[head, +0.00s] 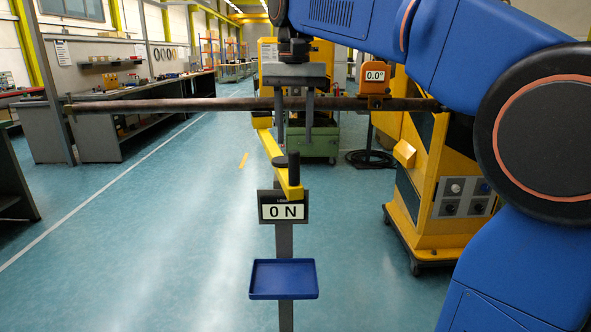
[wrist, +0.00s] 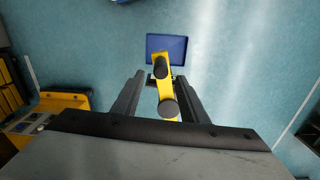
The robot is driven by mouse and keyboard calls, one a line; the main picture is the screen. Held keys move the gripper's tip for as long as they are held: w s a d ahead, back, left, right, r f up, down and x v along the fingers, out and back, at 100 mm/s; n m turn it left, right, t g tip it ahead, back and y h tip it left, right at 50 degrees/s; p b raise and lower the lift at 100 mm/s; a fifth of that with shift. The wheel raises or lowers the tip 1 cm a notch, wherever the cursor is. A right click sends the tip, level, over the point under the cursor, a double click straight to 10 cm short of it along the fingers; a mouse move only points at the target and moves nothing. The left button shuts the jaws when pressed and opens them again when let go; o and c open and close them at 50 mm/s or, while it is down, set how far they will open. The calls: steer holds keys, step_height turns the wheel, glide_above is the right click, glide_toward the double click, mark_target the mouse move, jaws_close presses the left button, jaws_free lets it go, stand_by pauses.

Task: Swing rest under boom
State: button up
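The boom (head: 180,104) is a long brown rod lying level across the head view, its right end by an orange box (head: 375,77) reading 0.0°. My gripper (head: 295,122) points down, fingers apart, above the yellow arm and across the boom's line in the picture. In the wrist view the yellow arm (wrist: 164,88) and its dark round tops show between the open fingers (wrist: 161,80). I see no contact; depth to the boom is unclear.
A blue tray (head: 284,279) sits low on the grey post. A yellow cabinet (head: 436,190) stands to the right, and a green cart (head: 318,140) is behind. Workbenches (head: 150,115) line the left. The floor left of the post is clear.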

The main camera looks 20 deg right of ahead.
mark_target(294, 169)
step_height(294, 169, down, 10)
steer(key=shift+r, duration=0.2)
stand_by(0.3)
steer(key=shift+a, duration=0.1)
jaws_close()
